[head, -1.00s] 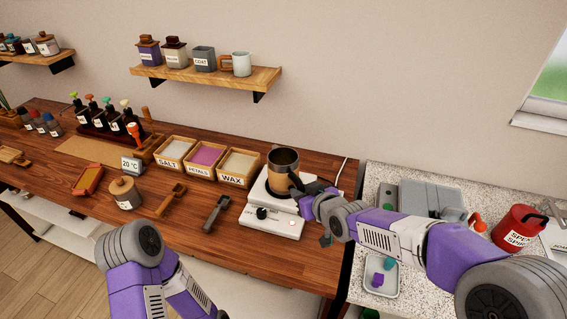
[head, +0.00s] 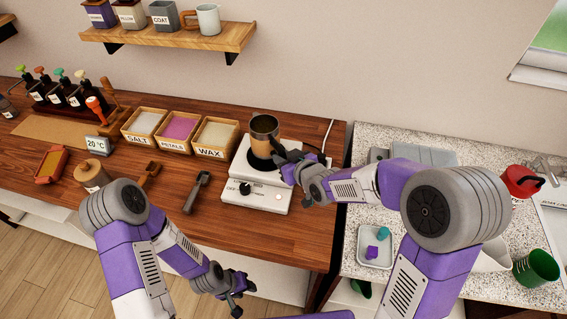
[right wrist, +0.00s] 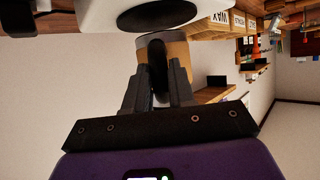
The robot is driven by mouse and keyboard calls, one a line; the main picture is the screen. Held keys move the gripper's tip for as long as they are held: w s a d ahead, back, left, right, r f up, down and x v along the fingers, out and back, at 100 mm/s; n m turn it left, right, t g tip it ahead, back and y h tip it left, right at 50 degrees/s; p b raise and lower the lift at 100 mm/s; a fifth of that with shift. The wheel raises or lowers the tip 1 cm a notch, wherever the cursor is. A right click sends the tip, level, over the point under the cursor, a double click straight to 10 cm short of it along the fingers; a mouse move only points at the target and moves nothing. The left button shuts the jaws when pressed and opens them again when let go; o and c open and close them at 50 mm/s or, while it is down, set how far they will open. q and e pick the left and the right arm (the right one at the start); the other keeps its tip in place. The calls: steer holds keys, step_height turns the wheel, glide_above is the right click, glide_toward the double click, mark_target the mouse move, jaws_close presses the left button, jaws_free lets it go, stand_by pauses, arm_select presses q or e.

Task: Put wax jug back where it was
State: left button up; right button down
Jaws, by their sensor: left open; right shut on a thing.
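The wax jug (head: 264,135), a dark-rimmed jug with a tan band, is upright over the dark round plate of the white hot plate (head: 268,197). My right gripper (head: 292,163) is shut on its handle, on the jug's right side. In the right wrist view, which looks upside down, the fingers (right wrist: 158,85) close around the dark handle, and the jug (right wrist: 172,48) shows apart from the dark disc, so it appears raised a little. My left gripper (head: 237,290) is open and empty, low in front of the counter.
Wooden bins for salt (head: 145,122), petals (head: 180,131) and wax (head: 214,137) stand left of the hot plate. A wall shelf (head: 170,39) holds jars and a mug. A small tray (head: 376,246) lies on the speckled counter at right.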

steer(key=shift+f, duration=1.05)
steer(key=c, duration=0.9)
jaws_free()
steer(key=p+v, duration=0.1)
steer(key=v, duration=1.1)
